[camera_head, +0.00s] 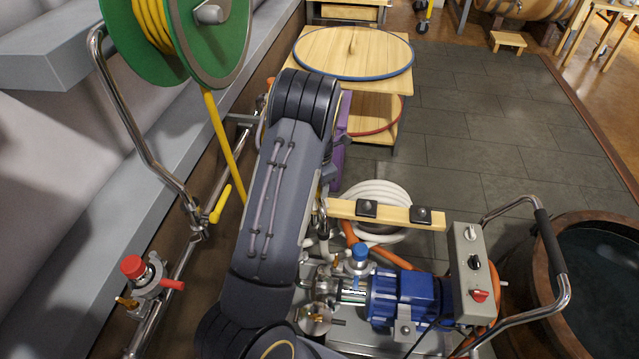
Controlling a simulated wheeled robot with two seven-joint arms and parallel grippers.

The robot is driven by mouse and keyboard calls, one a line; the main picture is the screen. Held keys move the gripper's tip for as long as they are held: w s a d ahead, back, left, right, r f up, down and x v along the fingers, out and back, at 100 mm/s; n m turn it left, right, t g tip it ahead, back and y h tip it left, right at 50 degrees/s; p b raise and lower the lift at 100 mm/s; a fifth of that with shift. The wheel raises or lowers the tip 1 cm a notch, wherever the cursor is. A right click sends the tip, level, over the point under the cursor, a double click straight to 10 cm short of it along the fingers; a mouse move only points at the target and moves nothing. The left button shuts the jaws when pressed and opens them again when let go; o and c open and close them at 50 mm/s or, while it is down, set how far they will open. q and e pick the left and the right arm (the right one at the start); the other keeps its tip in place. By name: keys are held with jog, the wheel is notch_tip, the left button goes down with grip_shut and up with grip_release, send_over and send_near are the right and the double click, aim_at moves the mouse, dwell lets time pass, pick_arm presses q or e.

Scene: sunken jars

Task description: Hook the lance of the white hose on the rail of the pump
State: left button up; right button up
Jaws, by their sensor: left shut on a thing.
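The white hose (380,192) lies coiled on the floor behind the pump. The pump (400,297) has a blue motor and a grey control box. Its wooden rail (345,209) runs level above it and carries two black clips. My left arm crosses the middle of the view and hides much of the pump's left side. My left gripper (320,212) is mostly hidden beside the forearm, near the rail's left end. It is shut on what looks like the metal lance of the white hose, but little of it shows. Whether it touches the rail cannot be told. My right gripper is out of view.
A green reel (205,40) with a yellow hose hangs upper left. A steel pipe with a red-capped valve (133,268) runs along the left wall. A wooden cart (352,48) stands behind. A water-filled tub (540,275) is at right. Tiled floor (480,120) is clear.

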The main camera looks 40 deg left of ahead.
pick_arm(q)
jog(key=shift+f, duration=0.35)
dwell(0.3)
jog(key=o, duration=1.7)
jog(key=shift+o, duration=0.2)
notch_tip(320, 180, up, 12)
jog(key=p, duration=1)
jog(key=shift+f, duration=0.3)
